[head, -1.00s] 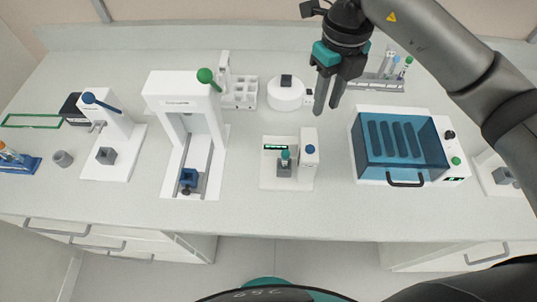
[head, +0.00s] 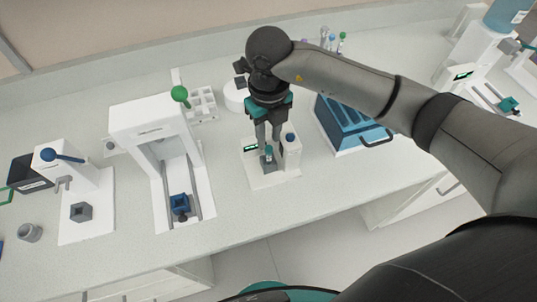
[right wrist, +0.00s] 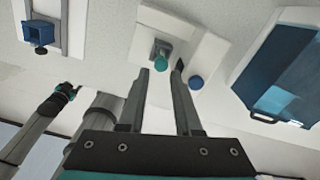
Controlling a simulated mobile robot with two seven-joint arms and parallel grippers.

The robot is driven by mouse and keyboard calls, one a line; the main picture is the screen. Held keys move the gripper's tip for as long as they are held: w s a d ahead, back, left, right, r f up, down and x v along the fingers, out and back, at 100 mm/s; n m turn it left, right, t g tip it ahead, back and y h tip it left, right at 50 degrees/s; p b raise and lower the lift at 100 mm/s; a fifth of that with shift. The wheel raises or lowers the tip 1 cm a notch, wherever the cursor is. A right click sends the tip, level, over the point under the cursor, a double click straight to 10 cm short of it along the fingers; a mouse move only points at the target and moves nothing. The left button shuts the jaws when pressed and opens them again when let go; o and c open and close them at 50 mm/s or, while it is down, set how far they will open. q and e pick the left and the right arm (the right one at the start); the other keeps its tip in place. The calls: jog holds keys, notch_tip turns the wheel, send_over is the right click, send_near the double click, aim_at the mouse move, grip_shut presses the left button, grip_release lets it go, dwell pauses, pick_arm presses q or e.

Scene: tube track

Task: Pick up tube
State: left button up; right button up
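The tube (head: 268,154) with a teal cap stands in a small white device (head: 287,182) with a little screen and a blue knob. It also shows in the right wrist view (right wrist: 160,62), where the teal cap lies just beyond the fingertips. My right gripper (head: 268,143) is over the device, fingers pointing down. Its two fingers (right wrist: 161,70) are apart with nothing clearly between them; whether they touch the tube cannot be told. My left gripper is not in the head view; a dark arm end at the lower left of the right wrist view may be it, too small to read.
A white press (head: 150,118) with a green knob and blue holder stands left of the device. A blue-lidded box (head: 345,125) stands close on the right. A white rack (head: 203,104) and a round white device (head: 235,97) are behind. The counter in front is clear.

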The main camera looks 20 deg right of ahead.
aim_at(269, 148)
jog(key=shift+w+f, duration=0.15)
jog(key=shift+f, duration=2.85)
grip_shut()
